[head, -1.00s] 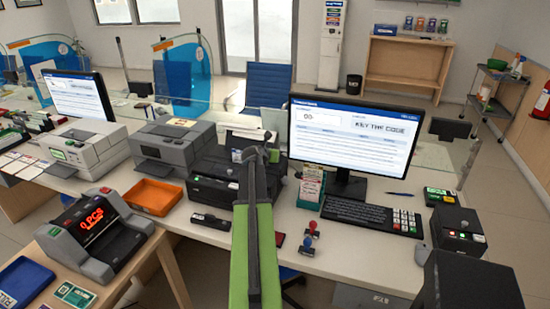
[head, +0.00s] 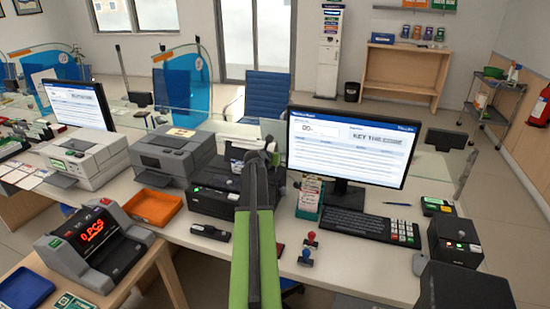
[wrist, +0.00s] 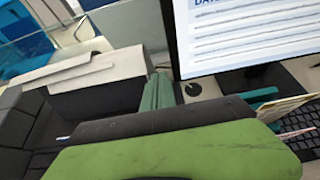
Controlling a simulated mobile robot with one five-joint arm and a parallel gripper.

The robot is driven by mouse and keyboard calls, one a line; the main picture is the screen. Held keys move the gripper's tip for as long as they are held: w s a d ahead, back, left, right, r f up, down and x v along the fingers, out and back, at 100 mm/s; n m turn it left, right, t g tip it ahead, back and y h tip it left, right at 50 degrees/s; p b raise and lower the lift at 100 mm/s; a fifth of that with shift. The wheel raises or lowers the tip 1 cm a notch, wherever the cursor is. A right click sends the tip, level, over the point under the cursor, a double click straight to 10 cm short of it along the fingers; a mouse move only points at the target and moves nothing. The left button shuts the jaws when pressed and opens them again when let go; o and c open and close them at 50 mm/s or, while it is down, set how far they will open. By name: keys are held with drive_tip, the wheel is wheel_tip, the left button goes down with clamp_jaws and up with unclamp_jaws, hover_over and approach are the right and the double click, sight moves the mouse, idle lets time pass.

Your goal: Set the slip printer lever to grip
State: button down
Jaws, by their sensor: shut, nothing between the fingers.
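The black slip printer (head: 208,199), with a small green light, stands on the counter just left of my green arm in the head view. My arm crosses in front of its right part, and I cannot make out its lever or the lever's setting. In the wrist view, a dark machine with a white top (wrist: 95,85) shows at left, probably the same printer. My gripper (wrist: 165,135) fills the bottom of the wrist view, green with a dark edge; it is shut and empty. Its fingertips are not clear, and I cannot tell if it touches anything.
Two stamps (head: 309,248) stand near the front edge. A grey printer (head: 173,155), an orange tray (head: 153,207) and a bill counter (head: 95,245) are left.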

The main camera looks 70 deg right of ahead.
idle(0.3)
drive_tip(key=a+r+p, duration=0.6)
drive_tip(key=r+p, duration=0.5)
drive_tip(key=shift+s+a, duration=0.25)
drive_tip(key=shift+a, duration=0.15)
drive_tip(key=shift+r, duration=0.1)
